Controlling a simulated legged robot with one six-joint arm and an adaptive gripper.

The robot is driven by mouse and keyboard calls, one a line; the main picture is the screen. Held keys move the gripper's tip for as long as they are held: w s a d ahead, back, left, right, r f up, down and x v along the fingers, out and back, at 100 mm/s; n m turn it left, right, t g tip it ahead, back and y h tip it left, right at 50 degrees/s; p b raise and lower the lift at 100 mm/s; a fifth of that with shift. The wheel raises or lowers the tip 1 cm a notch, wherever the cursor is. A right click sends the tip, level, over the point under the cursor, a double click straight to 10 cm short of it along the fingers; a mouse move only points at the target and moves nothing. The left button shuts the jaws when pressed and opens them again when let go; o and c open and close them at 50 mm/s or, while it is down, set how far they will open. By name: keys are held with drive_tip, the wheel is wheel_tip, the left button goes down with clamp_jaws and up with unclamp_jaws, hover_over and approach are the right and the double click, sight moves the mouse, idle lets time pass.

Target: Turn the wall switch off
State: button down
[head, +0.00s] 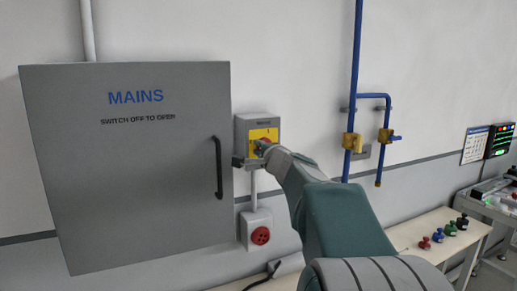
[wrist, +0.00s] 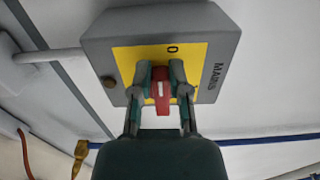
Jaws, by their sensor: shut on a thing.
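The wall switch is a grey box (head: 240,126) with a yellow plate (head: 262,134) and a red handle, mounted on the wall right of the large cabinet. In the wrist view the box (wrist: 225,40) fills the upper middle, with its yellow plate (wrist: 126,62) and red handle (wrist: 161,98). The handle lies up and down in that picture, in line with the O mark (wrist: 172,49). My gripper (wrist: 161,80) is shut on the red handle, one finger on each side. In the head view my gripper (head: 262,152) covers much of the switch front.
A grey MAINS cabinet (head: 125,185) with a black handle (head: 218,167) stands close left of the switch. A red socket (head: 260,235) is below it. Blue pipes (head: 356,80) with yellow valves run to the right. A bench (head: 420,232) holds several small coloured objects.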

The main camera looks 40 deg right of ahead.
drive_tip(key=shift+f, duration=0.35)
drive_tip(key=c, duration=0.6)
unclamp_jaws()
drive_tip(key=shift+d+r, duration=0.1)
drive_tip(key=shift+r, duration=0.05)
drive_tip(key=v, duration=1.1)
drive_tip(key=shift+s, duration=0.4)
